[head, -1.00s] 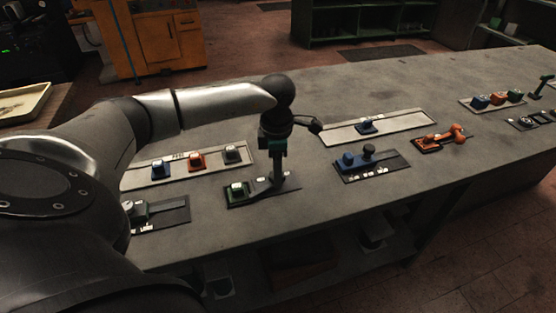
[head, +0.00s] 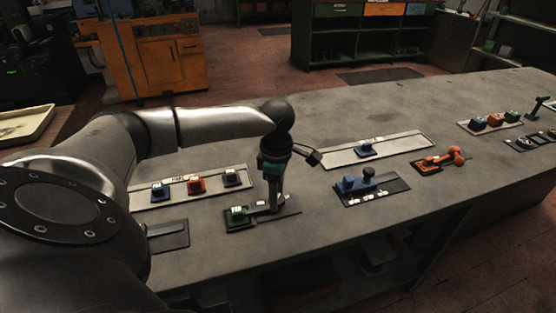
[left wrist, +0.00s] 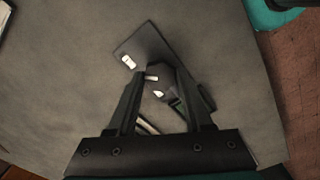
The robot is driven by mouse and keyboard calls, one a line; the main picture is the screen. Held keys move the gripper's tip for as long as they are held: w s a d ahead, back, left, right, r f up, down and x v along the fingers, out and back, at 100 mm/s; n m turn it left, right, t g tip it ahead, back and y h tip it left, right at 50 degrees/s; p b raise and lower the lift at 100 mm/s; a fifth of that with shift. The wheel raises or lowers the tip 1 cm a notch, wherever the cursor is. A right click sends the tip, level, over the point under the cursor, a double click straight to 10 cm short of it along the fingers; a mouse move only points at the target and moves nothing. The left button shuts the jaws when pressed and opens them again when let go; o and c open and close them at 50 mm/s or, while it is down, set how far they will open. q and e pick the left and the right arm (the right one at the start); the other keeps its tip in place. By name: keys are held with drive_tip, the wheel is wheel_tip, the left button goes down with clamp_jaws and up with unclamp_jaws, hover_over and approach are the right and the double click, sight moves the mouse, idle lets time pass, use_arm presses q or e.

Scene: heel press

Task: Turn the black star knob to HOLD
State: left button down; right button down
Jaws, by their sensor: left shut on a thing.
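My left gripper (head: 273,206) points down over the right part of a small dark panel (head: 290,212) near the bench's front edge. In the left wrist view, its two fingers (left wrist: 160,92) are shut on the dark, angular black star knob (left wrist: 161,74). The knob carries small white marks. The dark plate (left wrist: 145,42) under it has a white label beyond the knob. In the head view the gripper hides the knob. I cannot read the labels, so the HOLD mark cannot be made out.
Behind is a pale panel (head: 215,187) with blue, orange and grey blocks. To the right are a blue control (head: 357,184) and an orange lever (head: 440,159). Bare bench (head: 320,195) lies between panels.

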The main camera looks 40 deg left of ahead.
use_arm(q)
drive_tip(key=shift+c, duration=2)
unclamp_jaws()
drive_tip(key=shift+o, duration=0.5)
drive_tip(key=shift+r, duration=0.1)
use_arm(e)
drive_tip(key=shift+w, duration=0.15)
use_arm(q)
drive_tip(key=shift+r, duration=0.3)
wheel_tip(320, 180, up, 7)
drive_tip(key=shift+r+p, duration=0.1)
drive_tip(key=shift+p, duration=0.75)
wheel_tip(320, 180, up, 7)
drive_tip(key=p, duration=0.1)
drive_tip(key=shift+r, duration=0.15)
use_arm(e)
drive_tip(key=r, duration=0.1)
drive_tip(key=s+a+r, duration=0.1)
drive_tip(key=shift+s+r, duration=0.2)
drive_tip(key=shift+r, duration=0.15)
